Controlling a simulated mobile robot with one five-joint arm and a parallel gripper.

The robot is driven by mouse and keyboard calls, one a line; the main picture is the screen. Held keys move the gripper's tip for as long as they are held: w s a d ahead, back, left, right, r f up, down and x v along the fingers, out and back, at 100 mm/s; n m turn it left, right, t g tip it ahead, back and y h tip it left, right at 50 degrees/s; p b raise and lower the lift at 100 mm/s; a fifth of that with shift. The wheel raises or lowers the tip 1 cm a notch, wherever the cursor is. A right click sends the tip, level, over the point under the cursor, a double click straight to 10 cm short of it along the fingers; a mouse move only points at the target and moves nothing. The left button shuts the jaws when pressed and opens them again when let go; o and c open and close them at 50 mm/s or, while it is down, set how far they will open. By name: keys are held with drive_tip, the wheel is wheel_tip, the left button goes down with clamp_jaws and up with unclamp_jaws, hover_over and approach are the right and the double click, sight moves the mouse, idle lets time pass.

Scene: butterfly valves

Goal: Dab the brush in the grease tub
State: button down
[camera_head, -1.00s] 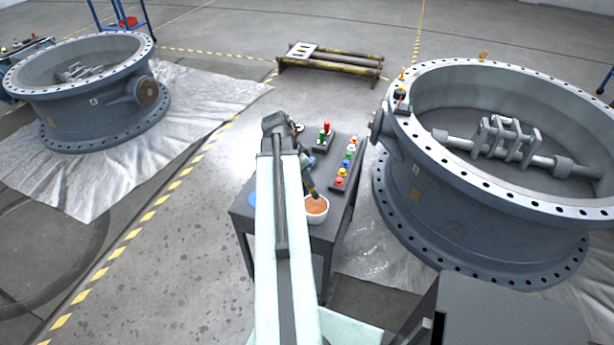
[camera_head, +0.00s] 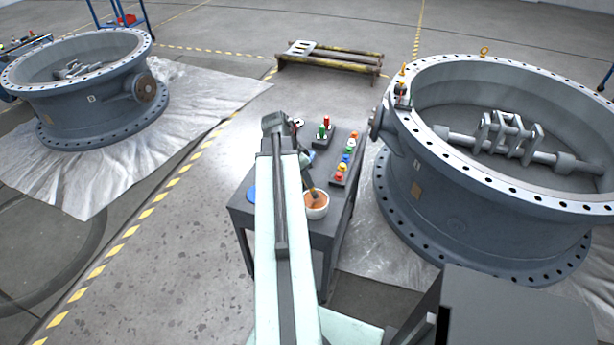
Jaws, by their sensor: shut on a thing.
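The grease tub (camera_head: 319,214) is a small white round tub with orange-brown grease in it, on the front right part of a dark grey table. My gripper (camera_head: 306,178) is just behind and above the tub, small and partly hidden by my pale arm. It is shut on the brush (camera_head: 312,191), which slants down to the right toward the tub. The brush's lower end overlaps the grease in the picture; I cannot tell whether it touches it.
The dark table (camera_head: 325,238) also carries a rack of coloured knobs (camera_head: 341,172) and another rack with red and green pieces (camera_head: 324,134). A blue disc (camera_head: 252,195) shows left of my arm. A large flanged valve body (camera_head: 440,190) stands close on the right.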

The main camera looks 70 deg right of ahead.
drive_tip(key=shift+f+b, duration=0.6)
drive_tip(key=shift+f, duration=0.05)
idle(1.2)
drive_tip(key=shift+r, duration=0.15)
wheel_tip(320, 180, up, 7)
drive_tip(key=p, duration=0.7)
